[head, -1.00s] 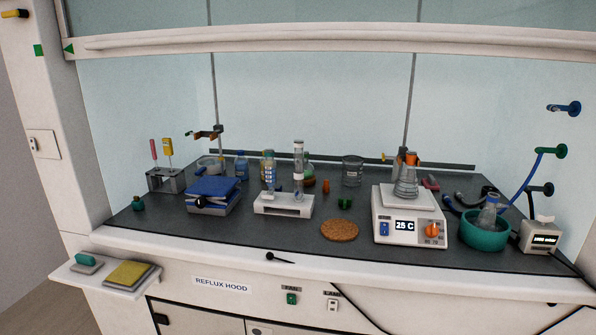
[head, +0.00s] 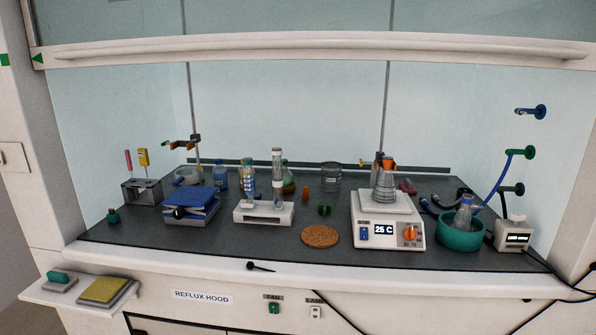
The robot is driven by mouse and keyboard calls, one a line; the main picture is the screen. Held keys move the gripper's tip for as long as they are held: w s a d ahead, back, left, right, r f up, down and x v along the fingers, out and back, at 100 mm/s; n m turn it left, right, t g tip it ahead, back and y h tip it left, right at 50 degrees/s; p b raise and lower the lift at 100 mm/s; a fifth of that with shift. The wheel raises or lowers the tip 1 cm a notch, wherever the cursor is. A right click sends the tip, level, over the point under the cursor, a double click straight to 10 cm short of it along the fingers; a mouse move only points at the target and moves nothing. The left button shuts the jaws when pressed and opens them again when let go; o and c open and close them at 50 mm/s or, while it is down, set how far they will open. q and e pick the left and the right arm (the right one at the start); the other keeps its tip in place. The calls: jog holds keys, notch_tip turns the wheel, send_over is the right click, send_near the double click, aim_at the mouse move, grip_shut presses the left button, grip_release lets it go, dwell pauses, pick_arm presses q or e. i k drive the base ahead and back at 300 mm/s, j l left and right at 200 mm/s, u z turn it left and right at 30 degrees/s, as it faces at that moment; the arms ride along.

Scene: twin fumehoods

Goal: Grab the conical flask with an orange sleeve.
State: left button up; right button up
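A conical flask (head: 385,188) with an orange piece (head: 388,163) at its neck stands upright on the white hotplate (head: 389,234), whose display reads 25 C. A dark clamp-like part shows just behind the flask's neck; I cannot tell whether it touches the glass. Another clear flask (head: 465,211) sits in the teal bowl (head: 461,236) to the right. Neither of my grippers shows in the head view.
A cork ring (head: 320,236) lies left of the hotplate. A blue lab jack (head: 190,204), a white stand (head: 264,213) with tubes and a beaker (head: 331,177) stand further left and back. Hoses and a small box (head: 512,235) crowd the right. The raised sash (head: 320,52) crosses above.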

aim_at(385, 191)
jog(key=i+j+z, duration=0.1)
jog(key=j+z, duration=0.75)
jog(key=i+l+u, duration=0.15)
jog(key=l+u, duration=0.15)
jog(key=u, duration=0.2)
jog(key=i+l+u, duration=0.15)
jog(key=l+u, duration=0.2)
jog(key=u, duration=0.15)
jog(key=l+u, duration=0.5)
jog(key=i+j, duration=0.05)
jog(key=j, duration=0.05)
